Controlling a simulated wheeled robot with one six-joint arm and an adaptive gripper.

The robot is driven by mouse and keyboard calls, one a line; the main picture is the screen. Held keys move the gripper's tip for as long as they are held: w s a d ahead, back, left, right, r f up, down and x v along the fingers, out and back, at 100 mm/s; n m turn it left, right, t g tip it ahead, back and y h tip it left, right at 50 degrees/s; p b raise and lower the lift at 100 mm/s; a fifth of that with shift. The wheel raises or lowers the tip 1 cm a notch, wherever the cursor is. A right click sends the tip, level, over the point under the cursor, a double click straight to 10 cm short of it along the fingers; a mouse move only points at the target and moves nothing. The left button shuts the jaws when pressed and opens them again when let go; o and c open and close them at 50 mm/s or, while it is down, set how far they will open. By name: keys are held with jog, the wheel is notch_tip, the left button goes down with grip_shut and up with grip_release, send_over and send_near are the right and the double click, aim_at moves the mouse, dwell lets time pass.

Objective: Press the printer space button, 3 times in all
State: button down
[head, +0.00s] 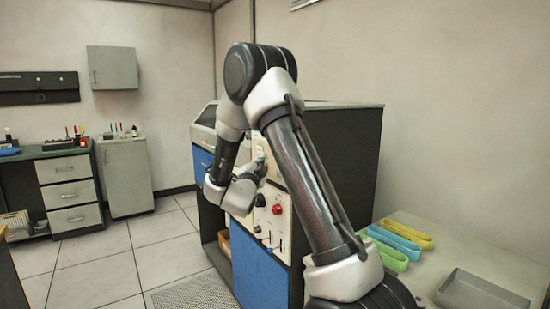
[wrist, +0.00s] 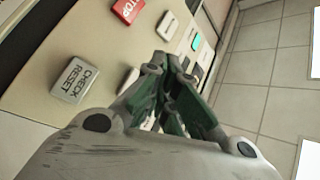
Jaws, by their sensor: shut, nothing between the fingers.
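In the wrist view a cream button panel (wrist: 45,40) runs along the upper left. It carries a grey CHECK RESET button (wrist: 75,78), a red STOP button (wrist: 127,10), a green button (wrist: 196,42) and several white ones. I cannot read a printer space label on any button; my fingers hide part of the panel. My gripper (wrist: 165,62) is shut and empty, its tips close over the panel among the white buttons. I cannot tell whether they touch one. In the head view my gripper (head: 260,166) is at the machine's upper front panel, partly behind my arm.
The machine's blue lower door (head: 258,270) and lower panel with a red knob (head: 277,209) are below my gripper. Green, blue and yellow trays (head: 405,228) and a grey tray (head: 482,297) lie on the table at right. Open tiled floor (head: 95,260) is at left.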

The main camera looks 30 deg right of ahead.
jog(key=shift+d, duration=0.85)
jog(key=shift+d, duration=0.15)
dwell(0.8)
jog(key=shift+d, duration=0.25)
jog(key=shift+d, duration=0.45)
dwell(0.5)
jog(key=shift+a, duration=0.85)
jog(key=shift+s+a, duration=0.1)
jog(key=shift+a, duration=2.4)
